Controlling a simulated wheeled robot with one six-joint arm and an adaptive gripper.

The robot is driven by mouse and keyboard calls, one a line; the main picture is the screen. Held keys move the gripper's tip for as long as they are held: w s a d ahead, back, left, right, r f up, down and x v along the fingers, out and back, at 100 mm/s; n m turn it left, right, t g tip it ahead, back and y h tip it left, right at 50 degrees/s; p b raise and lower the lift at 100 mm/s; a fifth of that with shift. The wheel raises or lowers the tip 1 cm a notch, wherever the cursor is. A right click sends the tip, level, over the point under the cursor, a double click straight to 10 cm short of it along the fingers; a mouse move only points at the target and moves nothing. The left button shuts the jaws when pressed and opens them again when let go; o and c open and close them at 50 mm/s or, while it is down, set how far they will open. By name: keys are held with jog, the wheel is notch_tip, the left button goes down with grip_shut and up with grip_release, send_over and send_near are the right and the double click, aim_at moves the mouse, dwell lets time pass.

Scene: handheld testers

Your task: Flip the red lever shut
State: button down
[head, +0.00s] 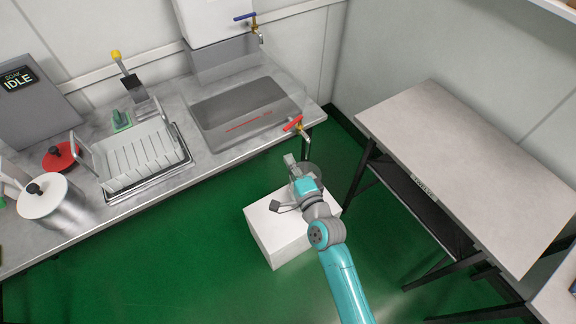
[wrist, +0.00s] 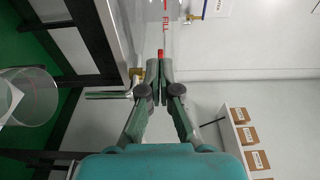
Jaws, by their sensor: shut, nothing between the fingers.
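The red lever (head: 293,123) sits on a brass tap at the right front edge of the sink counter in the head view. In the wrist view the red lever (wrist: 160,54) shows just past my fingertips, with the brass tap body (wrist: 137,73) and its spout beside them. My gripper (head: 289,159) is shut and empty, below and slightly left of the lever in the head view. In the wrist view my gripper (wrist: 160,66) has its fingers together, partly covering the lever. I cannot tell whether they touch it.
A clear sink tank (head: 245,105) adjoins the tap. A blue-handled tap (head: 246,17) is above it. A white block (head: 280,248) stands on the floor under my gripper. A clear container (wrist: 28,97) is below the tap. A grey table (head: 470,165) stands to the right.

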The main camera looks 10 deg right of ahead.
jog(key=shift+s+a, duration=0.5)
jog(key=shift+s, duration=0.15)
